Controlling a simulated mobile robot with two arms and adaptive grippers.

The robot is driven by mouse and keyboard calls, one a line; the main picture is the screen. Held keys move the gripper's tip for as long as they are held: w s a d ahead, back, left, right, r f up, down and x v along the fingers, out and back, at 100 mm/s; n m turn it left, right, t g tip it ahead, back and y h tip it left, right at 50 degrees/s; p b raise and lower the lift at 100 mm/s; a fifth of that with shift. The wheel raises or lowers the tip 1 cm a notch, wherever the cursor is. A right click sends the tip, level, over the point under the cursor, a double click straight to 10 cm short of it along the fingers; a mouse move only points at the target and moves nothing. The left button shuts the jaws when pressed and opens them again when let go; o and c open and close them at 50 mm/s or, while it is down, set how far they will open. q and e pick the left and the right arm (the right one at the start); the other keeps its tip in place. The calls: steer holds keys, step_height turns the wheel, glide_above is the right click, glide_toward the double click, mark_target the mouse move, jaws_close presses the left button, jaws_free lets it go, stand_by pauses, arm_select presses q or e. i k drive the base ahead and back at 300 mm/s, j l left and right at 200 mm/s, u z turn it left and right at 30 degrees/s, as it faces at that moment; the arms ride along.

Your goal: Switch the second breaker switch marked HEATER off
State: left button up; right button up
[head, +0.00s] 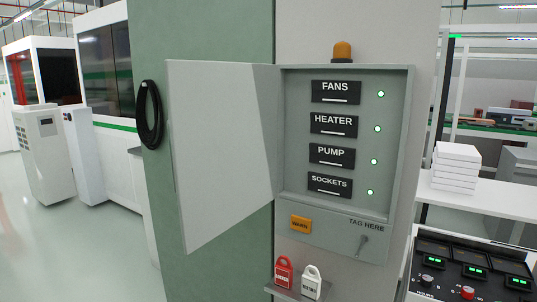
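A grey breaker cabinet (402,150) is mounted on a pillar, with its door (222,130) swung open to the left. Inside is a column of black plates, each with a white label and a white bar. The HEATER plate (334,125) is second from the top, with a lit green lamp (378,129) to its right. FANS (336,92) is above it; PUMP (332,155) and SOCKETS (330,184) are below. Their lamps are also green. I cannot make out a separate lever on the HEATER plate. Neither gripper is in view.
An orange beacon (342,51) tops the cabinet. A red padlock (283,272) and a white padlock (311,282) stand on a small ledge below. A black control panel (470,268) is at lower right. The open door takes up room left of the cabinet.

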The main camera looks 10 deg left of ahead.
mark_target(345, 125)
steer(key=j+z, duration=0.85)
steer(key=j, duration=0.6)
steer(key=k+j+z, duration=0.1)
steer(key=j, duration=0.35)
steer(key=k+j, duration=0.15)
steer(key=j, duration=0.3)
steer(key=k+j+z, duration=0.1)
steer(key=j, duration=0.4)
steer(key=z, duration=0.25)
